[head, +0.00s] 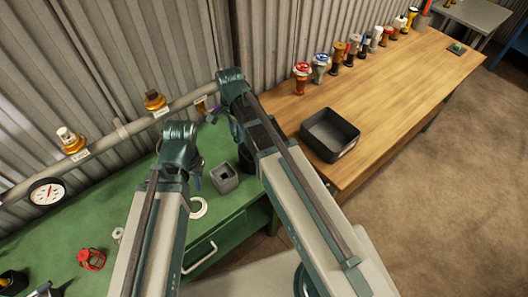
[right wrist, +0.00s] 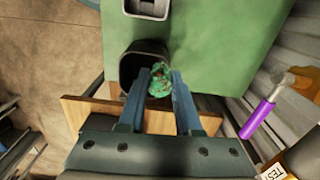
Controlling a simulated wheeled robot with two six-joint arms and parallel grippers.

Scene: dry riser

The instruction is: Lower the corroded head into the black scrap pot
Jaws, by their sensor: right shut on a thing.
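The corroded head (right wrist: 160,82) is a lumpy green and brown piece between the blue fingers of my right gripper (right wrist: 163,78) in the right wrist view. The black scrap pot (right wrist: 131,66) is at the green bench's edge, just beyond the fingers. The head overlaps its right side in that view; I cannot tell the height between them. In the head view the pot (head: 246,160) shows partly behind my right arm, which hides the right gripper and the corroded head. My left gripper (head: 197,183) is mostly hidden behind its own arm, over the green bench.
A grey square box (head: 224,178) and a white ring (head: 198,208) are on the green bench (head: 222,212). A dark tray (head: 329,134) and a row of several heads stand on the wooden table (head: 400,95). A pipe (head: 110,139) with fittings runs along the wall.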

